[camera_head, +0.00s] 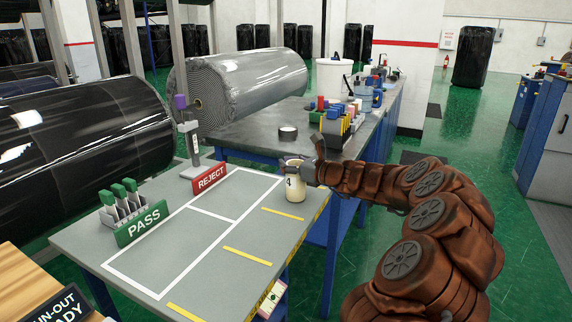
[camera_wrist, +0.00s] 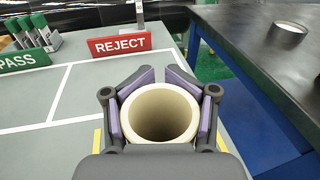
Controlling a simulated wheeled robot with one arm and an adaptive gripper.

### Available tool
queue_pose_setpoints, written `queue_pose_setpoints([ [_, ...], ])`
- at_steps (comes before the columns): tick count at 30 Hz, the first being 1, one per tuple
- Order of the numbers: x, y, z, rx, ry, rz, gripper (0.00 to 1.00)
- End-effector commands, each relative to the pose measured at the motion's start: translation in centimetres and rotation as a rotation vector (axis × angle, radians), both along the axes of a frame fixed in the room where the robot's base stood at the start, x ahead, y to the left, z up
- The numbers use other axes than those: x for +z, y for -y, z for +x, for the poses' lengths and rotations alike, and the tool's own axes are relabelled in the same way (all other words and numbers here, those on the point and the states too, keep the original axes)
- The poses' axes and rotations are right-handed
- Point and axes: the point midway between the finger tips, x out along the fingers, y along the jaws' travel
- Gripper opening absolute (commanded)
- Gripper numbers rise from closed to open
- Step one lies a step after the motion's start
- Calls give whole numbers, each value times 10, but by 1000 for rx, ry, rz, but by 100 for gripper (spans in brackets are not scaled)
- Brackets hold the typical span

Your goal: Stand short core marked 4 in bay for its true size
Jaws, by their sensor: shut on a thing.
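The short core marked 4 (camera_head: 295,186) is a cream hollow tube, upright, at the right end of the grey table (camera_head: 259,262). In the wrist view its open top (camera_wrist: 160,113) shows between the finger pads. My gripper (camera_head: 299,165) is shut on the core near its upper part. I cannot tell whether the core's base touches the table. White lines (camera_head: 208,214) divide the table top into bays. A red REJECT sign (camera_head: 210,178) stands at the back of one bay and a green PASS sign (camera_head: 142,224) at the back of the other.
Green-capped markers (camera_head: 124,196) stand in a holder behind PASS. A post gauge (camera_head: 193,145) stands behind REJECT. Yellow strips (camera_head: 248,256) mark the table's front side.

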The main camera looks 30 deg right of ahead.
Motion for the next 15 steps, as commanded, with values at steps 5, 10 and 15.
queue_pose_setpoints([
  [5, 0, 0, 0, -1, 1, -1, 0],
  [10, -2, 0, 0, -1, 1, -1, 0],
  [15, -2, 0, 0, -1, 1, -1, 60],
])
